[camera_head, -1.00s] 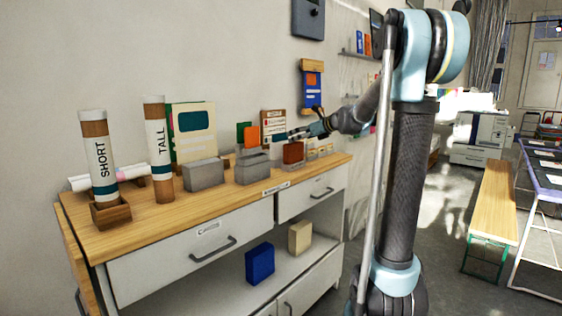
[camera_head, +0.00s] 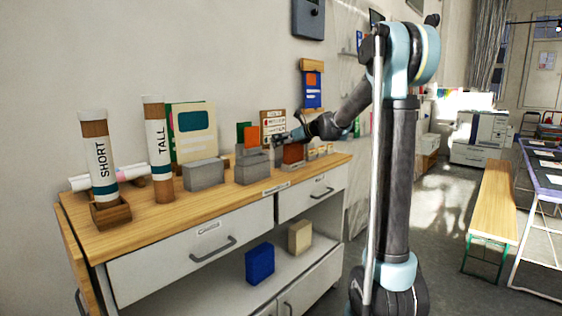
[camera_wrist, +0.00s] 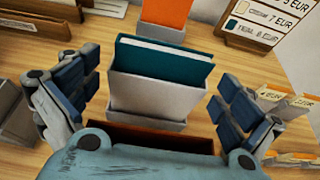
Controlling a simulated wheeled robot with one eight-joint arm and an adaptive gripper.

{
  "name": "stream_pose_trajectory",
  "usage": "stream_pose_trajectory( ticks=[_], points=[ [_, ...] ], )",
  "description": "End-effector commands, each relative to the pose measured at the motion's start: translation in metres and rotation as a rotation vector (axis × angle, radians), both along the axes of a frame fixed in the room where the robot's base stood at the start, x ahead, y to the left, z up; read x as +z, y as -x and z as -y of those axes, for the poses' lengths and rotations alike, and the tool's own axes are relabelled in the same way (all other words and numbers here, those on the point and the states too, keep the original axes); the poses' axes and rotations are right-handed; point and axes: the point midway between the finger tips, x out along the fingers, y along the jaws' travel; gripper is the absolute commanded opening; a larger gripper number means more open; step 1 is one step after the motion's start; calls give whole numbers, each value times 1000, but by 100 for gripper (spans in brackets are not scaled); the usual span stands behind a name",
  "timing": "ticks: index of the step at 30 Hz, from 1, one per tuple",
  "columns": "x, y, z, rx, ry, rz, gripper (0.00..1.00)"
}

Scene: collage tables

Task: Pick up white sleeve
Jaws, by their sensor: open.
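A white sleeve (camera_wrist: 150,95) with a teal card (camera_wrist: 165,60) sticking out of its top stands in a pale grey holder (camera_wrist: 145,122) in the wrist view. My gripper (camera_wrist: 155,82) is open, with one finger to the left of the sleeve and one to the right. Gaps show between both fingers and the sleeve. In the head view my gripper (camera_head: 283,138) is over the right part of the wooden counter. I cannot make out the sleeve clearly there.
A rust-brown block (camera_wrist: 160,140) lies close to my palm. An orange card (camera_wrist: 167,12) in a grey holder and a price board (camera_wrist: 257,20) stand beyond the sleeve. The wooden counter (camera_head: 225,206) also carries tubes marked SHORT (camera_head: 102,160) and TALL (camera_head: 157,145).

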Motion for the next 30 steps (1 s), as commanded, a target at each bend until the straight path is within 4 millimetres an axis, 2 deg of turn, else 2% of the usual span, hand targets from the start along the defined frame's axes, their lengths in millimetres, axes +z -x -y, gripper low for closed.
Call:
stream_pose_trajectory(
  ticks=[4, 10, 21, 26, 30],
  points=[
    [0, 0, 0, 0, 0, 0, 98],
    [0, 0, 1, 0, 0, 0, 53],
    [5, 0, 1, 0, 0, 0, 52],
    [27, 0, 1, 0, 0, 0, 52],
    [52, 0, 1, 0, 0, 0, 52]
  ],
)
